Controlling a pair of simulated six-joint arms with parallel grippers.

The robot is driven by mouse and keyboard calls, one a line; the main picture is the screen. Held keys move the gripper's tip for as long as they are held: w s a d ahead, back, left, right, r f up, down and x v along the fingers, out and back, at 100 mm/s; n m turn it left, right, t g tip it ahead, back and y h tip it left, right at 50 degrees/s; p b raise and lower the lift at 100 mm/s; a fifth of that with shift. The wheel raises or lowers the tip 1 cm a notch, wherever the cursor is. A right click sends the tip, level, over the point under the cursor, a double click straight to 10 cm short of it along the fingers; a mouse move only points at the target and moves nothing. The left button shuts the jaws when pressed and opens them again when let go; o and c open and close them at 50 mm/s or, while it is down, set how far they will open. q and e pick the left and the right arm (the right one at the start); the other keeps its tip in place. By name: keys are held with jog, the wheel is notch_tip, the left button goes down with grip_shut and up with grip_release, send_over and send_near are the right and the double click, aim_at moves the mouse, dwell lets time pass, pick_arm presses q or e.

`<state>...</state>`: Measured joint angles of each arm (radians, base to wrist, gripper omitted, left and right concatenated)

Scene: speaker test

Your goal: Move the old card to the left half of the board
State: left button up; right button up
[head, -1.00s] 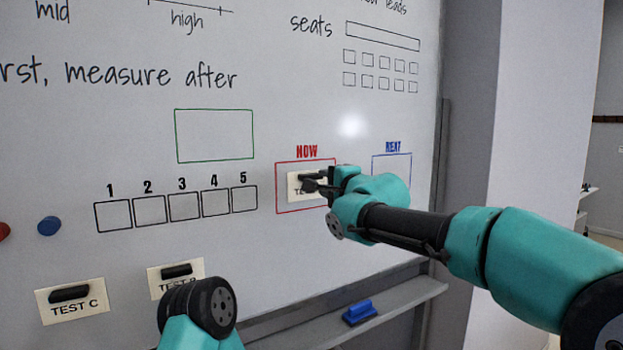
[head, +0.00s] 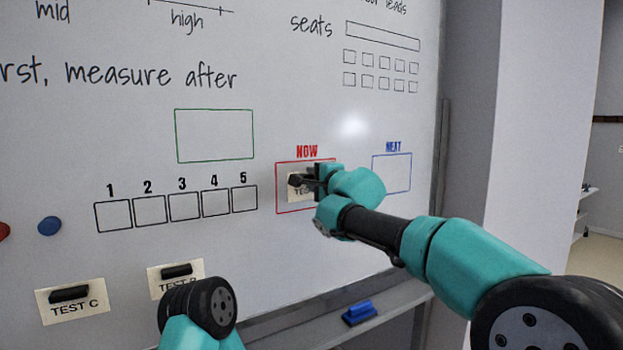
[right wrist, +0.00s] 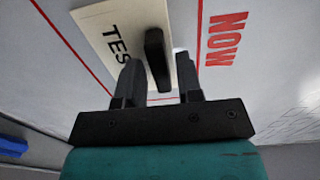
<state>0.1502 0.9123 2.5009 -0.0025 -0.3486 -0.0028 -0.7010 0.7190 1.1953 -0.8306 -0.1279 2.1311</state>
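A cream card (head: 293,193) lies flat on the whiteboard (head: 290,110), inside the red NOW box (head: 279,204). Its lettering begins "TES"; the rest is hidden. It also shows in the right wrist view (right wrist: 95,28), with a black bar handle (right wrist: 157,60) standing out from it. My right gripper (head: 310,181) is at this card. In the right wrist view its two fingers (right wrist: 158,78) are open, one on each side of the handle, with gaps visible. My left gripper is not in view; only part of my left arm shows at the bottom of the head view.
The TEST C card (head: 72,308) and a partly covered TEST card (head: 160,284) are at lower left. Blue (head: 49,226) and red (head: 3,231) magnets sit above them. The NEXT box (head: 392,173) is empty. A blue eraser (head: 359,313) lies on the ledge (head: 405,300).

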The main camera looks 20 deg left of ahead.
grip_shut()
dwell(0.6)
